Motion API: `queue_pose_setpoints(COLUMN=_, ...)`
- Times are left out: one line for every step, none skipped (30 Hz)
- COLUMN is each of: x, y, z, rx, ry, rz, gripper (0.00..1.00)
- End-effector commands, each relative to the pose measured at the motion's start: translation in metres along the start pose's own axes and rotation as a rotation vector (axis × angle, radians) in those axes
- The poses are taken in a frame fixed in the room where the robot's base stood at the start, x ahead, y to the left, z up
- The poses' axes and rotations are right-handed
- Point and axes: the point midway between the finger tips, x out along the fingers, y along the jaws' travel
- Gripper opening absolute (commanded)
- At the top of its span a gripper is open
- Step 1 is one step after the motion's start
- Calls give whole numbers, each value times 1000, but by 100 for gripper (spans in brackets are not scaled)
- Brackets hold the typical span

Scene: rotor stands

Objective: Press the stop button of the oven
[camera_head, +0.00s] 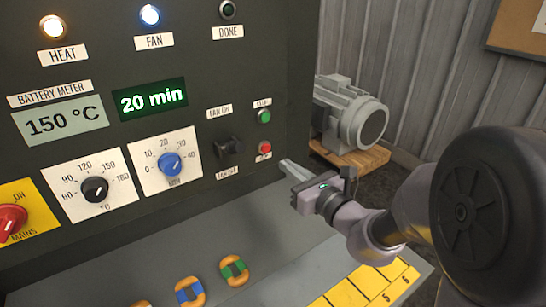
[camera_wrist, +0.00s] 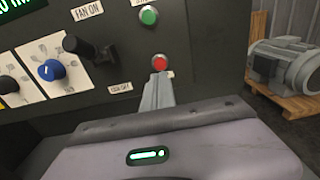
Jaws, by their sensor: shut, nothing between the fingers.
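The oven's control panel (camera_head: 205,65) is dark and upright. A red button (camera_head: 264,148), the stop button by its colour, sits low on its right side; its label is too small to read. A green button (camera_head: 264,116) is above it. My gripper (camera_head: 284,165) is shut and empty, its fingertips just right of and below the red button. In the wrist view, the red button (camera_wrist: 160,62) shows right above the fingertips (camera_wrist: 159,78). I cannot tell whether they touch it.
A black fan switch (camera_head: 230,147) is left of the buttons, with a blue timer knob (camera_head: 170,164) beyond. HEAT (camera_head: 53,28) and FAN (camera_head: 149,16) lamps are lit. The display (camera_head: 149,99) reads 20 min. A grey motor (camera_head: 350,112) stands to the right. Orange-framed parts (camera_head: 233,270) lie below.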

Motion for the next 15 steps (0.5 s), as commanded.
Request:
queue_pose_setpoints(x=11, y=2, z=-2, rx=1, ry=0, rz=3, gripper=0)
queue_pose_setpoints(x=17, y=1, z=-2, rx=0, ry=0, rz=3, gripper=0)
queue_pose_setpoints(x=26, y=1, z=-2, rx=-1, ry=0, rz=3, gripper=0)
queue_pose_setpoints(x=32, y=1, z=-2, rx=0, ry=0, rz=3, gripper=0)
queue_pose_setpoints(x=38, y=1, z=-2, rx=1, ry=0, rz=2, gripper=0)
queue_pose_setpoints(x=45, y=1, z=-2, rx=-1, ry=0, rz=3, gripper=0)
queue_pose_setpoints(x=50, y=1, z=-2, rx=-1, ry=0, rz=2, gripper=0)
queue_pose_setpoints(x=54, y=1, z=-2, rx=1, ry=-1, rz=1, gripper=0)
queue_pose_setpoints(x=59, y=1, z=-2, rx=0, ry=1, rz=2, gripper=0)
queue_pose_setpoints(x=62, y=1, z=-2, rx=0, ry=0, rz=2, gripper=0)
queue_pose_setpoints(x=65, y=1, z=-2, rx=0, ry=0, rz=2, gripper=0)
queue_pose_setpoints(x=68, y=0, z=-1, rx=0, ry=0, rz=1, gripper=0)
queue_pose_setpoints(x=70, y=0, z=-1, rx=0, ry=0, rz=0, gripper=0)
queue_pose_setpoints(x=71, y=0, z=-1, rx=0, ry=1, rz=0, gripper=0)
queue_pose_setpoints(x=72, y=0, z=-1, rx=0, ry=1, rz=0, gripper=0)
